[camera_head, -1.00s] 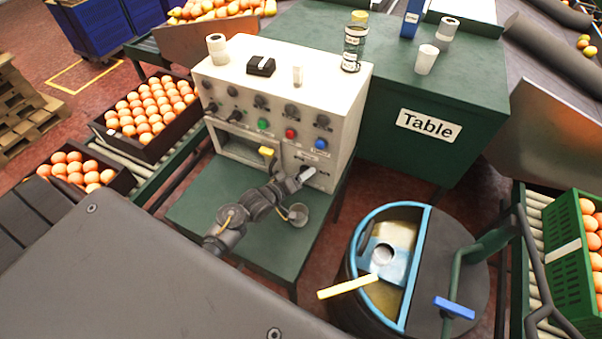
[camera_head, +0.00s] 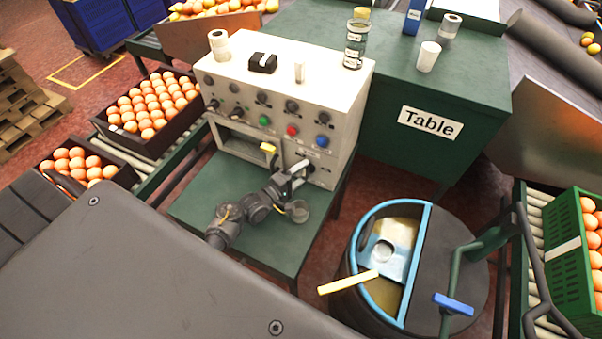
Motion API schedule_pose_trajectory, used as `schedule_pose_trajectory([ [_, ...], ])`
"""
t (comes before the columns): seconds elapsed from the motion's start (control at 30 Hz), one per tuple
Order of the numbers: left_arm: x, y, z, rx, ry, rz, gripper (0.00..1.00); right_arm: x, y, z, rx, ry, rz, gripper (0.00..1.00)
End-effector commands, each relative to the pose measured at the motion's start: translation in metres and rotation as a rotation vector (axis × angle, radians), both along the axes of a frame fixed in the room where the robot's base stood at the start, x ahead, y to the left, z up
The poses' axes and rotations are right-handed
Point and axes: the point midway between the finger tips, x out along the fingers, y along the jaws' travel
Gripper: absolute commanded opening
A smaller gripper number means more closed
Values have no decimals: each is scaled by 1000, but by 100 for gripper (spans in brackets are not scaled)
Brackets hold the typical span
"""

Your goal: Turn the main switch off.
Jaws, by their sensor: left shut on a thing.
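The white control box (camera_head: 235,95) stands on a green bench, with rows of dark knobs and green, red and blue buttons on its front. The main switch (camera_head: 301,165) is low on the right of this front, below the blue button, and is mostly covered by my left gripper (camera_head: 292,178). My left gripper is at the box front and shut on a small part there, which appears to be the main switch; its exact angle is hard to make out. My right gripper is not in view.
A blue-rimmed drum (camera_head: 352,262) stands to the right. Crates of oranges (camera_head: 150,143) are to the left.

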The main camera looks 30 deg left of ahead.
Motion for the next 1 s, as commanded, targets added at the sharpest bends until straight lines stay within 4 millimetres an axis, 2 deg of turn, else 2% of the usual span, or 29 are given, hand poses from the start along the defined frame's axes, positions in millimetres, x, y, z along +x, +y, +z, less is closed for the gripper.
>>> schedule_pose_trajectory([
  [0.57,0,1,0,-29,-3,2,43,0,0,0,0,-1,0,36],
  [0.6,0,1,0,-29,-3,2,71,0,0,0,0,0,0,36],
  [0.73,0,1,0,-27,-2,2,87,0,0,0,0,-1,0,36],
  [1.0,0,0,0,-26,-2,1,87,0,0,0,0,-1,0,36],
])
